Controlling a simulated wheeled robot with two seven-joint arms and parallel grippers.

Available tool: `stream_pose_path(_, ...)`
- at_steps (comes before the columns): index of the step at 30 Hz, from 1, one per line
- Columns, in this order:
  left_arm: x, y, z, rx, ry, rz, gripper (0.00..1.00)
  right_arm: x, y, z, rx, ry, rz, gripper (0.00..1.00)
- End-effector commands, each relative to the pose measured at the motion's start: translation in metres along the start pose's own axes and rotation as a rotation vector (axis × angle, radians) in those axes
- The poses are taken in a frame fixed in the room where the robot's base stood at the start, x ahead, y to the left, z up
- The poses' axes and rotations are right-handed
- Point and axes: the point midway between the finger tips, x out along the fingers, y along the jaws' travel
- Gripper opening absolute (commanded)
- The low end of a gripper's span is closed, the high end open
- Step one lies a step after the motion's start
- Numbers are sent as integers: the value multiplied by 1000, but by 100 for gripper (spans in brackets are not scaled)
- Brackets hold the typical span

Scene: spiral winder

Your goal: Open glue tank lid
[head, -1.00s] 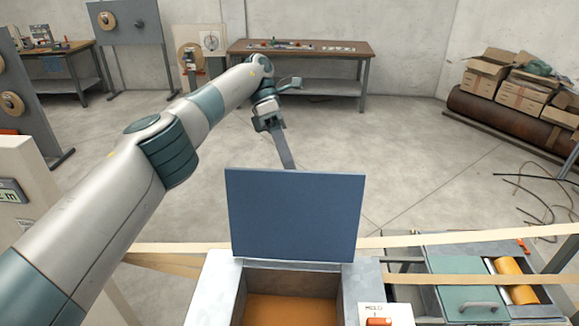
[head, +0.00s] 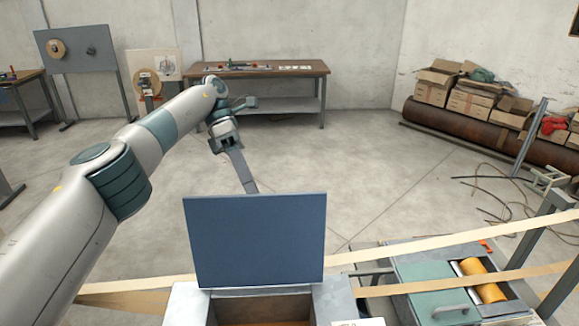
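The glue tank lid (head: 255,242) is a flat blue-grey plate standing up nearly vertical at the back of the glue tank (head: 187,306). The tank's opening is uncovered, with an orange-brown inside partly cut off by the bottom edge of the head view. My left gripper (head: 247,182) is beyond the lid, its long grey finger pointing down to just behind the lid's top edge. I cannot tell whether it touches the lid, or whether the fingers are open or shut. My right gripper is not in view.
Pale paper strips (head: 440,240) run across both sides of the tank. A machine with a green cover (head: 440,285) and a yellow roller (head: 480,280) stands at the right. A workbench (head: 270,69) and cardboard boxes (head: 468,100) are at the back.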

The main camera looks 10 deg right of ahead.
Motion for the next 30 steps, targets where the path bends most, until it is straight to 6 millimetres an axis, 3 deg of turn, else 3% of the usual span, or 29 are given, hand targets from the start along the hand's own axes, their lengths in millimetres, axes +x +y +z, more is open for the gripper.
stream_pose_path(8,-21,-17,8,-1,1,4,29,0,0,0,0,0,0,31)
stream_pose_path(11,-15,-22,17,4,1,1,29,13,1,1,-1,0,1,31)
stream_pose_path(23,-5,-67,73,4,2,2,29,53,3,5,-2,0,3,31)
stream_pose_path(30,-3,-92,103,1,0,1,29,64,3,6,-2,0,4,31)
